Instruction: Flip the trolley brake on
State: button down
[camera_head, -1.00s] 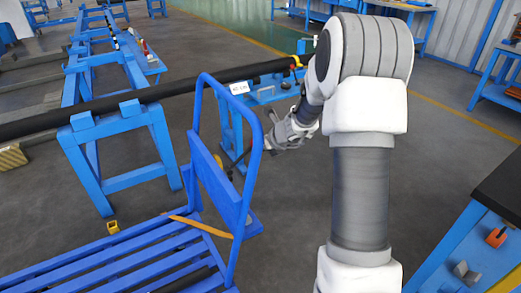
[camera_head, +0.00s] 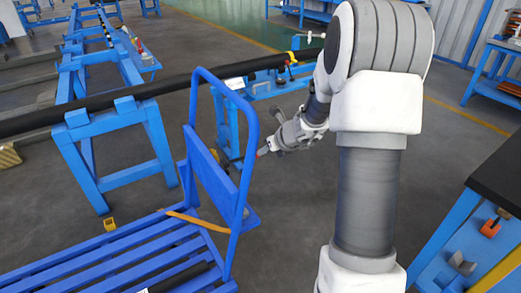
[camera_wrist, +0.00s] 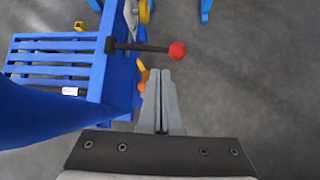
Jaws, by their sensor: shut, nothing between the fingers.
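The blue trolley (camera_head: 225,180) stands at the left of the head view, with its slatted deck low and its hooped handle upright. In the wrist view, the trolley (camera_wrist: 60,42) is at the left. A dark brake lever (camera_wrist: 145,47) with a red knob (camera_wrist: 177,50) sticks out from it to the right.
A long black pipe (camera_head: 165,86) lies across blue stands (camera_head: 110,125) behind the trolley. An orange strap (camera_head: 200,221) lies on the deck. A blue workbench (camera_head: 500,205) is at the right. Grey floor between bench and trolley is mostly clear.

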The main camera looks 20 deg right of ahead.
jog(key=shift+s+a+r+p, duration=0.15)
jog(key=shift+s+r+p, duration=0.15)
jog(key=shift+s+r, duration=0.7)
jog(key=shift+s+a+r+p, duration=0.1)
jog(key=shift+s+r+p, duration=0.2)
jog(key=shift+s+r, duration=0.65)
